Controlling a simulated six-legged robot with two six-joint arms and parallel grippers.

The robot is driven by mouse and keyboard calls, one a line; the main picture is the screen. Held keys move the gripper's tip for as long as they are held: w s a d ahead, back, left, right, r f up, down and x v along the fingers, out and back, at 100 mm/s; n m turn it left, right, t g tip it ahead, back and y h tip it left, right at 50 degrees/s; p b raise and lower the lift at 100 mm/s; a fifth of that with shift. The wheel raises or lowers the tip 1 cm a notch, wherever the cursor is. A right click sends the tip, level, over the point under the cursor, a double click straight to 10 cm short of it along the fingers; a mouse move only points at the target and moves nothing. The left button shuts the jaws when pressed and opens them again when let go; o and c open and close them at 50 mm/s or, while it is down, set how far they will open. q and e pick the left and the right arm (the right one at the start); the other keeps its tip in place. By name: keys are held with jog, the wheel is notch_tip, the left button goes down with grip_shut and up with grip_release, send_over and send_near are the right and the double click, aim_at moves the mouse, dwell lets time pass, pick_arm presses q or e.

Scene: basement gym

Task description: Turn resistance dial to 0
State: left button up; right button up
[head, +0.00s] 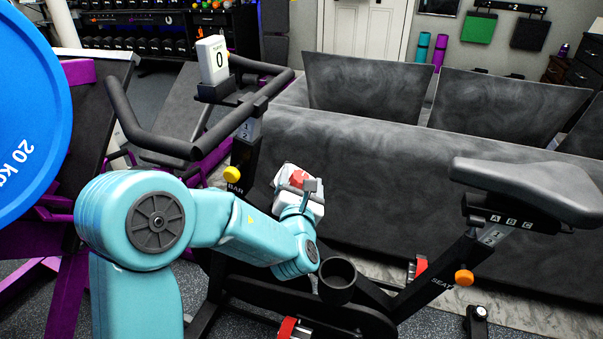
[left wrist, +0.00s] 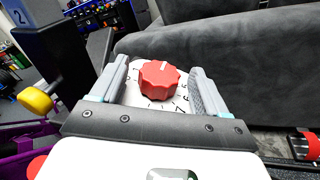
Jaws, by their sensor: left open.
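The red resistance dial (left wrist: 159,80) sits on a white plate with numbers around it, on the exercise bike's frame. A white pointer line on the dial points toward the top of the left wrist view. A 7 and a 6 show at its lower right; the 0 mark I cannot make out. In the head view the dial (head: 299,178) is partly covered by my wrist. My left gripper (left wrist: 160,68) is open, with one grey finger on each side of the dial and gaps visible between. My right gripper is not in view.
A black cup holder (head: 337,279) is close to my left wrist. The seat (head: 530,185) is at right, and a grey sofa (head: 400,175) is behind. A blue 20 kg plate (head: 25,110) is at left.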

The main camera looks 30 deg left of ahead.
aim_at(297, 171)
pick_arm(q)
jog(key=shift+x, duration=1.7)
jog(key=c, duration=0.9)
jog(key=shift+f+n+g+y+b, duration=0.25)
jog(key=shift+n+g+y+b, duration=0.25)
jog(key=shift+n+y+b, duration=0.9)
jog(key=shift+c, duration=0.2)
jog(key=n+g+y+b, duration=0.1)
jog(key=y, duration=0.1)
jog(key=n+g+y, duration=0.1)
jog(key=y, duration=0.1)
jog(key=shift+s+a+r+n+g+b, duration=0.2)
jog(key=shift+n+g+b, duration=0.1)
jog(key=shift+n+b, duration=0.1)
jog(key=n+g+y, duration=0.3)
jog(key=shift+s+r, duration=0.15)
jog(key=shift+r, duration=0.05)
jog(key=n+g+y, duration=0.1)
jog(key=g, duration=0.1)
jog(key=n+g+y+p, duration=0.1)
jog(key=n+g, duration=0.1)
jog(key=shift+s+a+r+n, duration=0.1)
jog(key=shift+s+n, duration=0.05)
jog(key=shift+n, duration=0.15)
jog(key=shift+s+n+g+y+p, duration=0.2)
jog(key=shift+n+g+y+p, duration=0.2)
jog(key=shift+n+g+p, duration=0.95)
jog(key=shift+n+g+b, duration=0.3)
jog(key=shift+n+g, duration=0.05)
jog(key=shift+g, duration=0.6)
